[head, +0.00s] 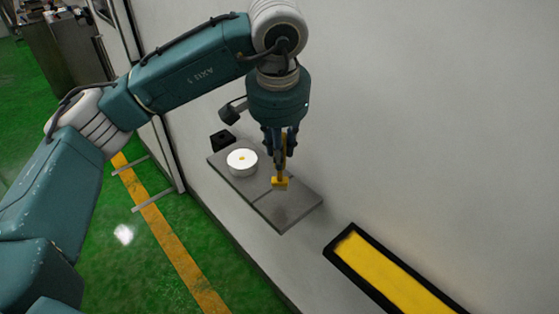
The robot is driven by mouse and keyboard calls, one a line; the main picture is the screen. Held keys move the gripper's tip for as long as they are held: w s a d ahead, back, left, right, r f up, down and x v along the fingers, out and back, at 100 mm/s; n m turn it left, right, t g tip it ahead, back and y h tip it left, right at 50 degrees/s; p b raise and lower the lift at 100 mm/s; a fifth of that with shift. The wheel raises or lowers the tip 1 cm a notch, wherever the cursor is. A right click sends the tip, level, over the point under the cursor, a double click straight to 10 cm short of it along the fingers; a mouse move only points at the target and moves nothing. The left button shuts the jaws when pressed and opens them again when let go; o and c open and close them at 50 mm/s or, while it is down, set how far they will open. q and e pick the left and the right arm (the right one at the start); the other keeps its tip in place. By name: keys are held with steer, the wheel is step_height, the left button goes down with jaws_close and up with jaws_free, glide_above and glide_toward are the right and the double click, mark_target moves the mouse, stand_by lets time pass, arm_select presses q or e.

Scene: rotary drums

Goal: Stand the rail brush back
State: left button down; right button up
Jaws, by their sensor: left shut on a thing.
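My left gripper (279,148) points down and is shut on the yellow rail brush (280,183). The brush hangs upright from the fingers, with its wider block at the bottom. It is over the grey plate (290,212), near the seam between the plate's two parts. I cannot tell whether the brush's lower end touches the plate. The fingers hide the upper part of the brush. My right gripper is not in view.
A white round piece with a yellow centre (242,162) sits on the plate left of the brush. A small black block (223,140) is behind it. A black-framed yellow tray (392,272) lies to the lower right. The pale ledge between is clear.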

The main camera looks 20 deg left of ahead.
mark_target(280, 183)
arm_select(q)
steer(key=x, duration=0.1)
steer(key=p+x, duration=0.1)
steer(key=x, duration=0.1)
steer(key=shift+s+f, duration=0.35)
steer(key=shift+f, duration=0.15)
steer(key=shift+f, duration=0.15)
steer(key=c, duration=1.5)
jaws_free()
